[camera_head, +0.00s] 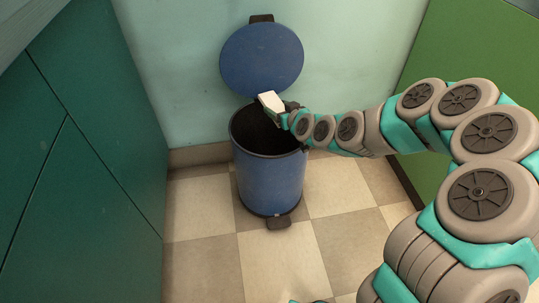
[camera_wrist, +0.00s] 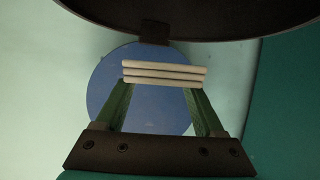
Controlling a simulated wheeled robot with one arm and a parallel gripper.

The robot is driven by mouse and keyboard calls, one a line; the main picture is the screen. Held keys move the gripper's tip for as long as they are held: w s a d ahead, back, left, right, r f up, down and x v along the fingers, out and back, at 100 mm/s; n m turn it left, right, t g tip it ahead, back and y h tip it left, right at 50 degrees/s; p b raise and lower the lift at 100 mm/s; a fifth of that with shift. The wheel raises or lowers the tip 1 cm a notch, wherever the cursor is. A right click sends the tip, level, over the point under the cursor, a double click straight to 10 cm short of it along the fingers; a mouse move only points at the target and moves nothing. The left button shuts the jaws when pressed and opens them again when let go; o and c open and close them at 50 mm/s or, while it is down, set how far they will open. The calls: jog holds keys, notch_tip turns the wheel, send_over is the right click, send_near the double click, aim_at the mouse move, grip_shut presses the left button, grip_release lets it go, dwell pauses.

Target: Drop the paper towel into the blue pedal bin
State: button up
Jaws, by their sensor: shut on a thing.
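The paper towel (camera_head: 271,102) is a small white folded piece. In the wrist view the towel (camera_wrist: 165,73) shows as stacked pale layers between the green fingertips. My gripper (camera_head: 276,110) is shut on it, and it also shows in the wrist view (camera_wrist: 160,88). The blue pedal bin (camera_head: 268,182) stands upright on the floor with its round lid (camera_head: 262,60) raised toward the wall. My gripper and the towel appear over the right part of the bin's dark mouth (camera_head: 252,128). Their exact height above the rim cannot be told. The bin's inside is dark.
Dark green cabinets (camera_head: 85,160) stand on the left and a green panel (camera_head: 470,50) on the right. A pale wall (camera_head: 180,60) is close behind the bin. The checkered floor (camera_head: 340,240) in front of the bin is clear.

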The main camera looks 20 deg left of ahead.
notch_tip(320, 180, down, 6)
jog(key=shift+r+b, duration=0.15)
jog(key=shift+b, duration=0.85)
jog(key=o, duration=1.3)
jog(key=v, duration=0.8)
